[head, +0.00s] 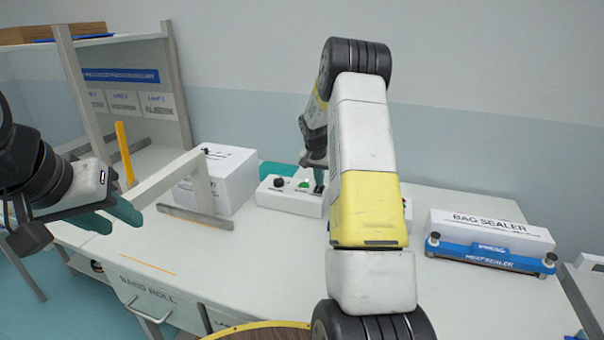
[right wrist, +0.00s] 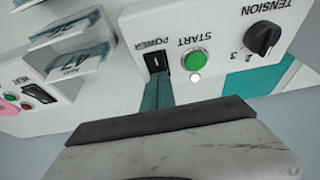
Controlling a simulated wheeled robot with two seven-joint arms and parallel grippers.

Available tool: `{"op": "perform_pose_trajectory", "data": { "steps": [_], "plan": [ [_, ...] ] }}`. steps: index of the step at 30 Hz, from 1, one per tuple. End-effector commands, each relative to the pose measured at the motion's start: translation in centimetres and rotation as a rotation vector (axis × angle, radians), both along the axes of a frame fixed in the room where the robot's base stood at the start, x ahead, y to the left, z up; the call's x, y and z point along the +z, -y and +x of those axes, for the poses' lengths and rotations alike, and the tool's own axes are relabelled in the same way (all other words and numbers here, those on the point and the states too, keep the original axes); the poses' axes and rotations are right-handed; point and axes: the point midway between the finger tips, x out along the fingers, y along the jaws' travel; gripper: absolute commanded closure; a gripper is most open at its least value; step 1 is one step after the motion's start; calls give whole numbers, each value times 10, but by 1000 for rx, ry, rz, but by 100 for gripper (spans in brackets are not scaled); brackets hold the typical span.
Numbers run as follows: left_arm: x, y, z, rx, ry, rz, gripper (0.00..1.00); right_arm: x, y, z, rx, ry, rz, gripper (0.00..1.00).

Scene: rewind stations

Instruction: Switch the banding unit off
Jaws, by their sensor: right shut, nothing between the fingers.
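The banding unit's white control panel (head: 289,198) is on the table, left of my right arm. In the right wrist view its face shows a black POWER switch (right wrist: 157,62), a green START button (right wrist: 194,60) and a black TENSION knob (right wrist: 263,38). My right gripper (right wrist: 158,94) is shut and empty, its teal fingertips close by the POWER switch; I cannot tell whether they touch it. The switch's on or off position is not clear. My left gripper (head: 108,216) is open and empty, over the table's left side, away from the panel.
A white box (head: 222,180) and a grey angled frame (head: 203,190) stand left of the panel. A bag sealer (head: 490,237) with a blue front bar sits at the right. A shelf rack (head: 80,90) is at the far left.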

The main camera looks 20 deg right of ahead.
Motion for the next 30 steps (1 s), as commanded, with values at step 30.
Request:
{"op": "perform_pose_trajectory", "data": {
  "steps": [30],
  "plan": [
    [0,0,0,0,0,0,64,-4,-10,-13,1,-6,3,100]
  ]
}}
